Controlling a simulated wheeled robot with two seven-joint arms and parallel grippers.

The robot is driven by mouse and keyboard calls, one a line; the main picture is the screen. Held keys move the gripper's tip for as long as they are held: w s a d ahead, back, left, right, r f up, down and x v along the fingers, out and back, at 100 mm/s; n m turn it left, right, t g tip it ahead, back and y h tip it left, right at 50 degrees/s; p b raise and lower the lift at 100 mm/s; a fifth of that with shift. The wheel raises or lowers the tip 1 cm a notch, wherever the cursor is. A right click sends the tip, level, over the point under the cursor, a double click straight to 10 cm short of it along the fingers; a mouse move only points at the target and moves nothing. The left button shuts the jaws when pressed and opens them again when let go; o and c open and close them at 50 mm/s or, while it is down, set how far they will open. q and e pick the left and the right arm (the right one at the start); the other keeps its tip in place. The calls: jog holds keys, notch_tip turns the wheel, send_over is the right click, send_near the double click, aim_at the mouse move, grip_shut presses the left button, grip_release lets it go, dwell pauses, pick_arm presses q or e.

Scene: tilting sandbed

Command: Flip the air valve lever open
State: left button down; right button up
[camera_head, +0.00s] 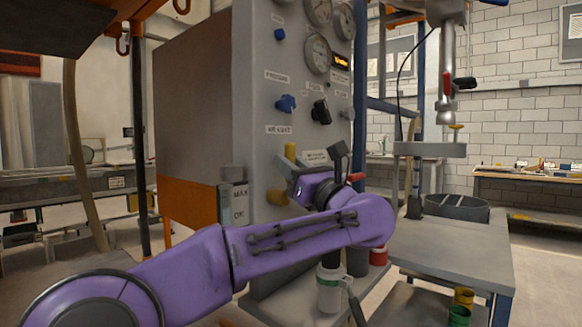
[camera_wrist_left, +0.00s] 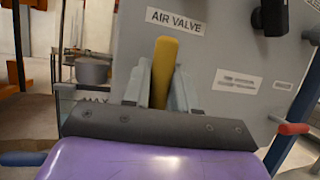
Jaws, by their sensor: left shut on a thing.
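The yellow air valve lever (camera_head: 290,152) stands upright on the front of the grey panel, below the AIR VALVE label (camera_head: 279,129). In the left wrist view the lever (camera_wrist_left: 165,62) rises between the two grey fingers of my left gripper (camera_wrist_left: 161,80), with its top showing above them. The gripper is shut on the lever, and the fingers hide its lower part. In the head view my purple left arm comes in from the left and partly hides the panel's lower area. My right gripper is not in view.
The panel carries a blue knob (camera_head: 286,103), a black knob (camera_head: 321,112) and round gauges (camera_head: 318,54) above the lever. A red-tipped handle (camera_wrist_left: 293,128) juts out at the right in the left wrist view. A grey bench (camera_head: 450,250) stands at the right.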

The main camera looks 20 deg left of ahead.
pick_arm(q)
jog(key=c, duration=1)
grip_release()
jog(key=shift+o, duration=0.2)
jog(key=v, duration=1)
jog(key=shift+s+d+b, duration=0.2)
jog(key=shift+b, duration=0.25)
